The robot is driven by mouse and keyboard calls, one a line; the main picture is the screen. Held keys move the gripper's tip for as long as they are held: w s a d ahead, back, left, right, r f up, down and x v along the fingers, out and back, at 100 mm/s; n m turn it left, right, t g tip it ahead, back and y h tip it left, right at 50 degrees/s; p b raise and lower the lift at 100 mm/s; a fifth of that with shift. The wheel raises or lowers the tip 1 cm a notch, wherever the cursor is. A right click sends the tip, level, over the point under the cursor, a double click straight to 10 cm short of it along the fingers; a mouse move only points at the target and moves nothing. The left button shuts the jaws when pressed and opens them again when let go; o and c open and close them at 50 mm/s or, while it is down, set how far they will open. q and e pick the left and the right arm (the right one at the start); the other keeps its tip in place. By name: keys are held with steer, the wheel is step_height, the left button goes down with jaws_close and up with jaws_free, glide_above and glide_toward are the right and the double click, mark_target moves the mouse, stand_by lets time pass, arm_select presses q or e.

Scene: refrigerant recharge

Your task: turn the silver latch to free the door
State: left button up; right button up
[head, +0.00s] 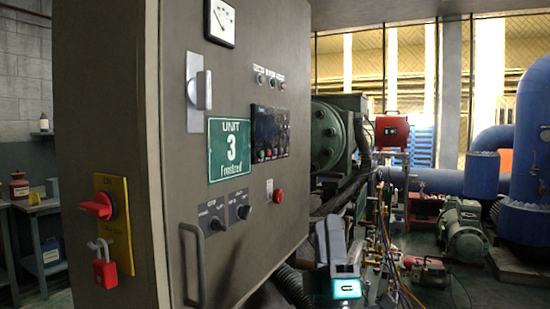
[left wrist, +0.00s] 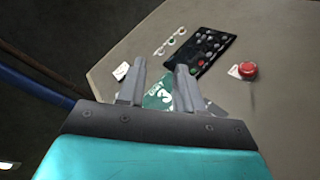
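The door looks closed. My left gripper (head: 342,236), grey with a teal-lit body, is low to the right of the door, well apart from the latch. In the left wrist view its two fingers (left wrist: 161,78) are spread with nothing held between them. The sign (left wrist: 158,97) shows behind them. I cannot make out the latch in that view; the fingers may hide it. My right gripper is not in view.
The cabinet side has a red rotary switch (head: 97,206) and a red padlock (head: 104,270). The door carries a pull handle (head: 192,264), a black button panel (head: 270,133) and a red button (head: 277,195). Pumps, hoses and a blue tank (head: 528,150) stand behind at right.

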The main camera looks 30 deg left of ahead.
arm_select(q)
steer(key=s+a+r+n+g+y, duration=0.2)
steer(key=r+n+g+y, duration=0.3)
steer(key=r+n+g, duration=0.55)
steer(key=s+a+r+n+g+y, duration=0.25)
steer(key=r+n+g+y, duration=0.25)
steer(key=n+g, duration=1)
steer(key=n+h+p, duration=0.1)
steer(key=n+h, duration=0.7)
glide_toward(210, 90)
steer(key=shift+g, duration=0.35)
steer(key=a, duration=0.8)
steer(key=shift+s+f, duration=0.1)
steer(key=shift+s, duration=0.15)
jaws_close()
